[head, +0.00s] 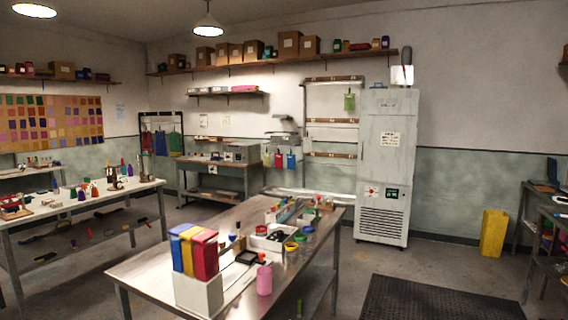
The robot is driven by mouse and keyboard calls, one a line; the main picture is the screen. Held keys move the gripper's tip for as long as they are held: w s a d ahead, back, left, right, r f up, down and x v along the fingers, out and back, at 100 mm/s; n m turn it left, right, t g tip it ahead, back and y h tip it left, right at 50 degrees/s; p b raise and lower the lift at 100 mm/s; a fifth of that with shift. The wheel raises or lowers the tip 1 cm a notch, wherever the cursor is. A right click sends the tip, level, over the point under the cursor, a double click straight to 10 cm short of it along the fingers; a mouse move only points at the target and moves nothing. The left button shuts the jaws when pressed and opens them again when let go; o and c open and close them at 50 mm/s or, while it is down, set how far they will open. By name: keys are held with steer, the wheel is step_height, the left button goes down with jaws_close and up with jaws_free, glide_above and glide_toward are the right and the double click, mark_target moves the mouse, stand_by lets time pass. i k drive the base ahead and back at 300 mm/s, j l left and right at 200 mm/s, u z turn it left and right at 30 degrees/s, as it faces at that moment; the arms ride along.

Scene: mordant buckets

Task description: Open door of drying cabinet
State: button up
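The drying cabinet appears to be the tall pale grey-white unit (376,210) against the back wall, right of centre in the head view. Its front looks closed, with a paper notice on the upper part, a small dark panel and a red-marked label lower down, and a vent grille near the bottom. A handle is too small to make out. My gripper is not in view.
A metal worktable (150,262) with coloured blocks, tubs and tools stands in the foreground, left of the cabinet. A dark floor mat (435,300) lies in front at right. A yellow bin (493,233) stands by the right wall. Floor before the cabinet looks clear.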

mark_target(386, 144)
steer(key=i+l+z, duration=0.3)
steer(key=i, duration=0.25)
steer(key=i+l+z, duration=0.3)
steer(key=i, duration=0.25)
steer(key=i+z, duration=0.3)
steer(key=i, duration=2.25)
steer(key=i+l+u, duration=0.1)
steer(key=i+u, duration=0.2)
steer(key=i, duration=1.7)
steer(key=i+j+u, duration=0.3)
steer(key=i, duration=0.65)
steer(key=i+u, duration=0.25)
steer(key=i, duration=0.65)
steer(key=i+j, duration=0.15)
steer(key=j, duration=0.25)
steer(key=i+j+u, duration=0.1)
steer(key=j, duration=0.25)
steer(key=i+j, duration=0.25)
steer(key=j, duration=0.15)
